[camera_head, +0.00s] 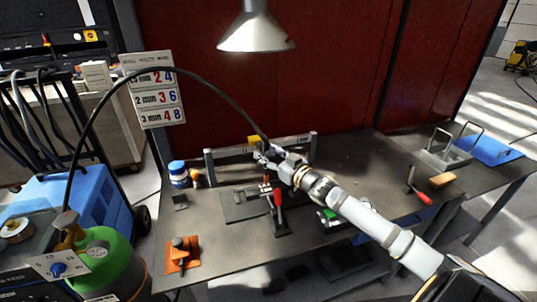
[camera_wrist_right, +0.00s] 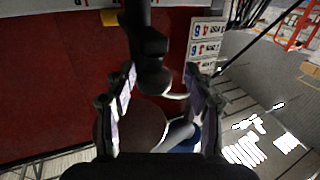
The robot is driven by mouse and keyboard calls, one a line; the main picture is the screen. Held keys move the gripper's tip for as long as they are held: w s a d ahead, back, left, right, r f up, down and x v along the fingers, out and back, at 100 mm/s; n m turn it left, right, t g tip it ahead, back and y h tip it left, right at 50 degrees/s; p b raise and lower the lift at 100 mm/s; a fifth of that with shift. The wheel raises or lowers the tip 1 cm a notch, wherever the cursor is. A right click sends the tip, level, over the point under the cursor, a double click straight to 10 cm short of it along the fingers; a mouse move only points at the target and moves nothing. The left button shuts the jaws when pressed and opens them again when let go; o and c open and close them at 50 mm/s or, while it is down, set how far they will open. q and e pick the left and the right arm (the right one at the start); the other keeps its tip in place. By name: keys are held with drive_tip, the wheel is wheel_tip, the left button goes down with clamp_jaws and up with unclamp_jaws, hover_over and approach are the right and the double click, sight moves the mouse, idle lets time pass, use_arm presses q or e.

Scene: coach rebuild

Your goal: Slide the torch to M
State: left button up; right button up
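The torch shows in the right wrist view as a dark, knobbly body (camera_wrist_right: 152,65) between my finger pads. In the head view a long black cable (camera_head: 205,78) arches down to it, and my wrist mostly hides the torch itself. My right gripper (camera_head: 266,158) is over the bench, by a grey rail frame (camera_head: 300,141) with a yellow block (camera_head: 254,140). In the wrist view the right gripper's fingers (camera_wrist_right: 160,88) stand apart on either side of the torch, with a gap visible on the right. I cannot make out any M mark. My left gripper is not in view.
A red-handled clamp (camera_head: 278,200) stands in front of the gripper on the dark bench (camera_head: 220,240). A numbered sign (camera_head: 154,90) stands behind. A lamp (camera_head: 256,30) hangs above.

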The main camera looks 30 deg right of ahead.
drive_tip(key=shift+d+r, duration=0.1)
wheel_tip(320, 180, up, 10)
drive_tip(key=shift+f, duration=0.1)
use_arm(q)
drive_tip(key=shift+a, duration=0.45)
use_arm(e)
drive_tip(key=shift+c, duration=0.2)
